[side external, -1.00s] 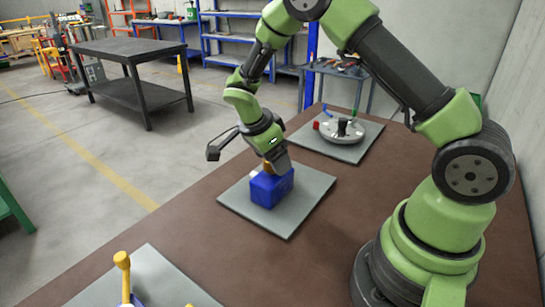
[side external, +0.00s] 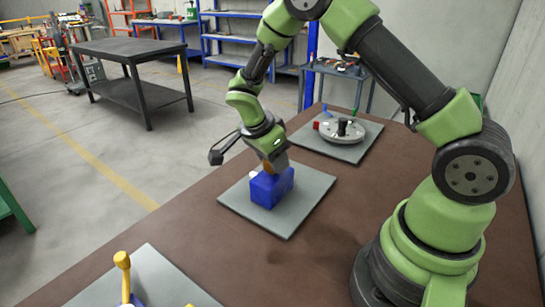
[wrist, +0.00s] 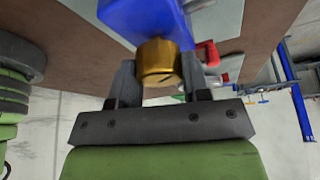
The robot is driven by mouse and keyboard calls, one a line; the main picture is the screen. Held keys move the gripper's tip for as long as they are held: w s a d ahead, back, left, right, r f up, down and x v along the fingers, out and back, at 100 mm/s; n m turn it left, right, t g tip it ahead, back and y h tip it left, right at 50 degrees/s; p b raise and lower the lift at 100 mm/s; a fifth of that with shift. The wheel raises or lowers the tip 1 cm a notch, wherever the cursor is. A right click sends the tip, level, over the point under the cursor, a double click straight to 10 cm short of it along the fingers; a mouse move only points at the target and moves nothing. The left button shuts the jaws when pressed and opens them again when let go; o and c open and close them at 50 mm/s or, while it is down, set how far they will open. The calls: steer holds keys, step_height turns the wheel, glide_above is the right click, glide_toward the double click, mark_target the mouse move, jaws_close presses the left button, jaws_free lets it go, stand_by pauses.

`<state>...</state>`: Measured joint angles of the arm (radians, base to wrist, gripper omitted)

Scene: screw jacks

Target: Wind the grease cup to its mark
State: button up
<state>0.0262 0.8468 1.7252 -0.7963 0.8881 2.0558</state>
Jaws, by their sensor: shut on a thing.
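The grease cup is a brass knurled cap (wrist: 159,62) on a blue block (wrist: 140,18), seen in the wrist view. The blue block (side external: 268,188) stands on a grey plate (side external: 302,207) in the side view, with the cap mostly hidden by my gripper. My gripper (wrist: 157,78) is shut on the brass cap, with one dark finger on each side of it. A short dark line shows on the cap's face. I cannot make out a mark on the block. In the side view my gripper (side external: 274,164) sits on top of the block, tilted.
A second grey plate (side external: 345,151) behind carries a round grey fixture (side external: 341,131) with red and blue handles. A plate at the front left (side external: 140,275) holds a yellow-handled fixture (side external: 123,270). The brown tabletop (side external: 185,222) between the plates is clear.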

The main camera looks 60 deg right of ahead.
steer(key=n+t, duration=0.1)
steer(key=n, duration=0.3)
steer(key=shift+t, duration=0.3)
steer(key=n, duration=0.2)
steer(key=n+t, duration=0.1)
steer(key=n, duration=0.1)
steer(key=shift+n+t, duration=0.3)
steer(key=n+t+y, duration=0.1)
steer(key=n, duration=0.2)
steer(key=shift+n, duration=0.3)
steer(key=shift+n+t+y, duration=0.5)
steer(key=shift+n+y, duration=0.1)
steer(key=shift+n, duration=1.3)
steer(key=o, duration=0.9)
steer(key=shift+o, duration=0.2)
